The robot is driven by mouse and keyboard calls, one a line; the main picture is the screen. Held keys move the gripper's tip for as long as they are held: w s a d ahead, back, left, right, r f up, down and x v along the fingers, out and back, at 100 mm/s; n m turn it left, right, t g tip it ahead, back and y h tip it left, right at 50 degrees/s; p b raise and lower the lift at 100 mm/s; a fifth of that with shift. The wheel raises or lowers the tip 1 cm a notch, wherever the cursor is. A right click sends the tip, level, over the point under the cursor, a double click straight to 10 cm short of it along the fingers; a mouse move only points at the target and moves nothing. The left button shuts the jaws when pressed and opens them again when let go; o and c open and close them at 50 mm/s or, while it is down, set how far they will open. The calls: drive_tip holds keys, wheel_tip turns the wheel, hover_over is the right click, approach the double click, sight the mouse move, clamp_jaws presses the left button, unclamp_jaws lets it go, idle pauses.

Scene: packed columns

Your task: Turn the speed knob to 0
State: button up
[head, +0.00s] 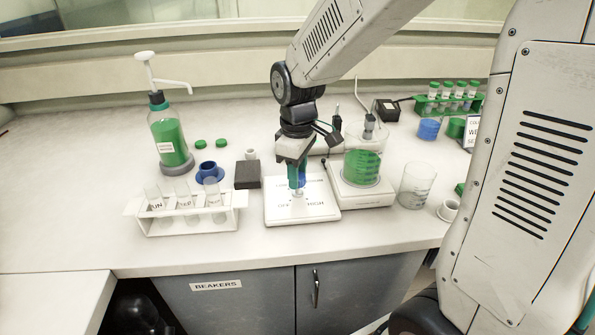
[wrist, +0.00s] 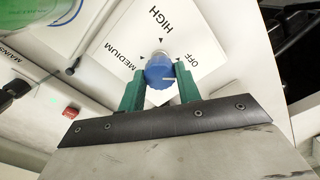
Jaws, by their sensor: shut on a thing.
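The speed knob, blue on top with a pale base, stands on a white control plate (head: 275,213); the knob (wrist: 158,69) shows between my fingers in the wrist view. My gripper (wrist: 160,80) has its two green fingers shut on the knob from both sides. In the head view my gripper (head: 297,175) points down over the plate and partly hides the knob. The plate reads HIGH, MEDIUM and OFF in the wrist view, with small black triangles around the knob. No 0 is legible. A pale line shows on the knob, but I cannot tell which label it points at.
A beaker of green liquid (head: 362,168) stands on a scale-like base right of the plate. An empty beaker (head: 416,186) is further right. A dark box (head: 248,175) and a white tube rack (head: 190,222) are at left. A red switch (wrist: 71,112) shows in the wrist view.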

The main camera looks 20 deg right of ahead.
idle(0.4)
drive_tip(key=o, duration=1)
drive_tip(key=shift+c, duration=0.2)
wheel_tip(320, 180, up, 8)
drive_tip(key=shift+f, duration=0.1)
